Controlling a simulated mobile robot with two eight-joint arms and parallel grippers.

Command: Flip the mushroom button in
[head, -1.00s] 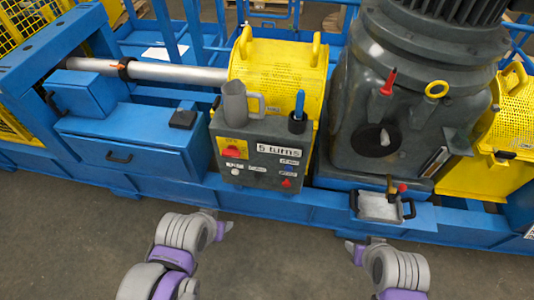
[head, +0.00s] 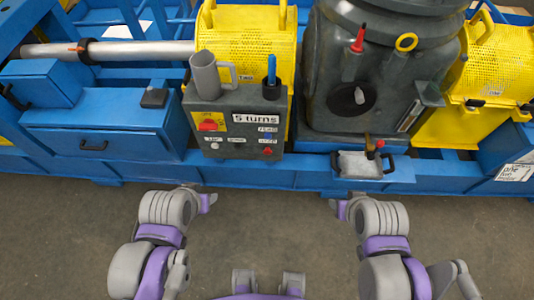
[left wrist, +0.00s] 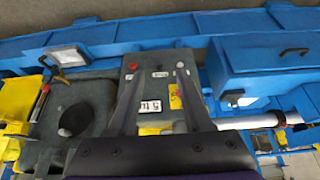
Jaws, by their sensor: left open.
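A dark grey control box (head: 235,138) labelled "5 turns" faces me in the head view. A small red button (head: 267,152) sits at its lower right, and a red knob (head: 208,125) sits on a yellow plate at its left. I cannot tell for sure which one is the mushroom button. The box is upside down in the left wrist view, with a red button (left wrist: 130,66). My left gripper (left wrist: 157,75) is open and empty, its fingers pointing toward the box. In the head view my left gripper (head: 207,200) and right gripper (head: 338,207) are low in front, apart from the machine.
A grey mug (head: 204,75) and a blue-handled tool in a black holder (head: 271,91) are at the box's top. A blue drawer (head: 95,143) is left of the box. A small tray (head: 360,165) is on the right. The floor (head: 270,220) before me is clear.

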